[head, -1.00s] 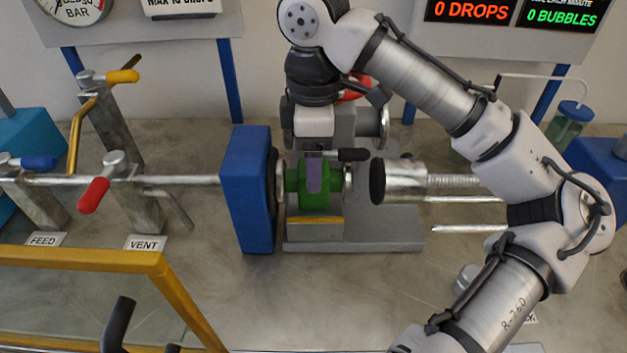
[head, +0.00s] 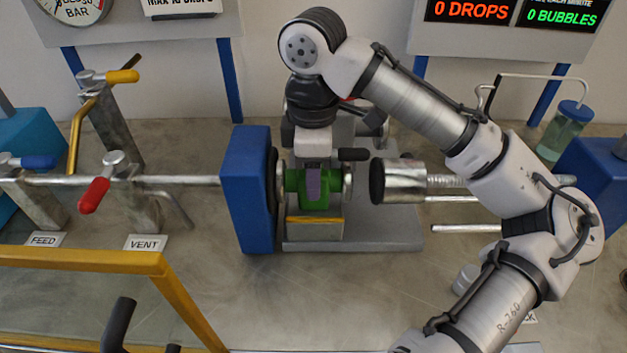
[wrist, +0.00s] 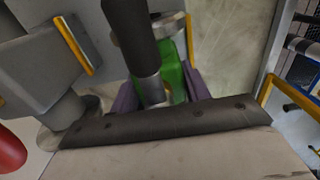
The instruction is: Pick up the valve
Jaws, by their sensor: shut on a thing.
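The valve has a green body (head: 294,182) with silver flanges at both sides and a black lever (head: 352,154) pointing right. It sits upright, directly above a metal block (head: 315,232) with a yellow edge, between the blue clamp plate and the silver cylinder; whether it touches the block is unclear. My gripper (head: 313,182) comes down from above, with a purple finger in front of the green body. In the wrist view, purple fingers lie on both sides of the green body (wrist: 172,84), shut on it. The lever's dark grip covers part of the body there.
A blue plate (head: 246,190) stands close on the left, with a feed pipe (head: 180,180) behind it. A silver cylinder (head: 405,181) with a dark face is on the right. A yellow frame (head: 160,275) crosses the front left.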

